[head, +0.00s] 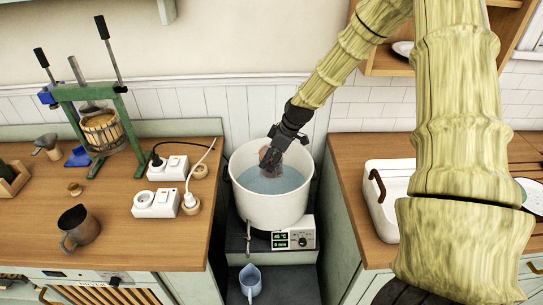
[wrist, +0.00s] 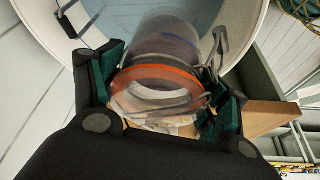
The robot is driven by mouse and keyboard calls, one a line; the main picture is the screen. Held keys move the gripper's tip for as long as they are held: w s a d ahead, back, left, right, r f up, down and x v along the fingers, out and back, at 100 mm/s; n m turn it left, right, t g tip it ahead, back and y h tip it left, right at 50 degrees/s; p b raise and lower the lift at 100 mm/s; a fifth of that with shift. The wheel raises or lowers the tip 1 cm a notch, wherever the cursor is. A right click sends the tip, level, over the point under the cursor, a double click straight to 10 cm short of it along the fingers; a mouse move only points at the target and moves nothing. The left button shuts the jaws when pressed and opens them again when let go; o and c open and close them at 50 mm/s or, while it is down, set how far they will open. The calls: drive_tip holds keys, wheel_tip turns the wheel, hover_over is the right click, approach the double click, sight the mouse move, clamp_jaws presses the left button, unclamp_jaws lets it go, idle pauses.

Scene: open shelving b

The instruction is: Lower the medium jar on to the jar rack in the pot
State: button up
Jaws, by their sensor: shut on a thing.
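The medium jar (wrist: 165,45) is a clear glass jar with an orange seal ring and wire clips. It shows between both fingers of my gripper (wrist: 168,80) in the wrist view, and the fingers are shut on it near the ring. In the head view my gripper (head: 273,157) reaches down into the white pot (head: 270,212), with the jar (head: 265,154) at its far side. The pot holds bluish water (head: 275,182). The jar's lower end is over or in the water; I cannot tell which. The jar rack cannot be made out.
The left counter (head: 115,240) holds sockets (head: 165,170), a metal jug (head: 78,228) and a green press (head: 95,125).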

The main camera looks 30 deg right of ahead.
wheel_tip(320, 180, down, 2)
drive_tip(key=shift+d+b, duration=0.1)
drive_tip(key=shift+b, duration=0.4)
drive_tip(key=shift+f+b, duration=4.85)
drive_tip(key=shift+f, duration=3.3)
drive_tip(key=shift+f, duration=0.45)
drive_tip(key=o, duration=1.8)
drive_tip(key=shift+o, duration=0.3)
drive_tip(key=shift+f, duration=0.1)
drive_tip(key=shift+r+p, duration=5.2)
drive_tip(key=shift+r, duration=2.85)
